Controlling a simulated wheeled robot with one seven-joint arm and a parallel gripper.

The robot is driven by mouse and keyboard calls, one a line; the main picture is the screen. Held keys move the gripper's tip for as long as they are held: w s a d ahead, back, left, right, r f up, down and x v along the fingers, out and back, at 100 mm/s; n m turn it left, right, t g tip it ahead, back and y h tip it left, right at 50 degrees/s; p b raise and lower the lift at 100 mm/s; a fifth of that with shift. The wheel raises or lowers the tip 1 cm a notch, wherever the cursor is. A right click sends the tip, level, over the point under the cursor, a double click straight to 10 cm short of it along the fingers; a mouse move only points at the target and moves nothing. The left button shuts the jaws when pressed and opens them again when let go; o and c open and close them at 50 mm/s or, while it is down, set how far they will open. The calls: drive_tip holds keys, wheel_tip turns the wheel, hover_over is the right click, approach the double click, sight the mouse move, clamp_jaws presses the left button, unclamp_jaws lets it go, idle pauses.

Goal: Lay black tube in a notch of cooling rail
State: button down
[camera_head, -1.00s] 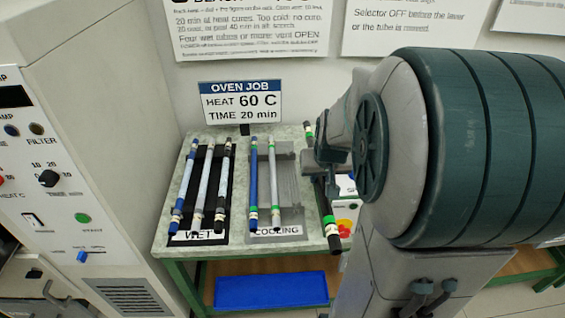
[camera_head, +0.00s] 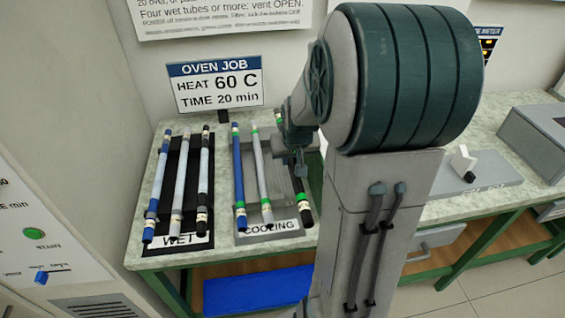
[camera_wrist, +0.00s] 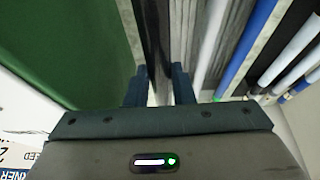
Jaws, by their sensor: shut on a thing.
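My gripper (camera_head: 299,168) is shut on the black tube (camera_head: 304,208) near its middle; in the wrist view the tube (camera_wrist: 157,45) runs lengthwise between the two fingers (camera_wrist: 158,90). The grey cooling rail (camera_head: 283,195) holds a blue tube (camera_head: 239,180) at its left and a grey tube with green bands (camera_head: 261,175) beside it. The black tube is at the right side of this rail, roughly parallel to the other two. Its middle is partly hidden by my gripper. I cannot tell whether it touches the rail.
The black wet rail (camera_head: 189,200) to the left holds a blue-ended, a grey and a black-ended tube. A blue bin (camera_head: 258,290) is below the bench. The oven job sign (camera_head: 215,85) stands behind.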

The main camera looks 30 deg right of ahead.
drive_tip(key=shift+w+d+f+p, duration=0.2)
drive_tip(key=shift+w+d+f, duration=0.05)
drive_tip(key=shift+w+f, duration=1.75)
drive_tip(key=shift+w+d+f+p, duration=0.2)
drive_tip(key=shift+w+f, duration=1.45)
drive_tip(key=shift+f, duration=0.55)
drive_tip(key=shift+f, duration=0.2)
drive_tip(key=c, duration=1.3)
unclamp_jaws()
drive_tip(key=shift+o, duration=0.2)
drive_tip(key=shift+r, duration=0.15)
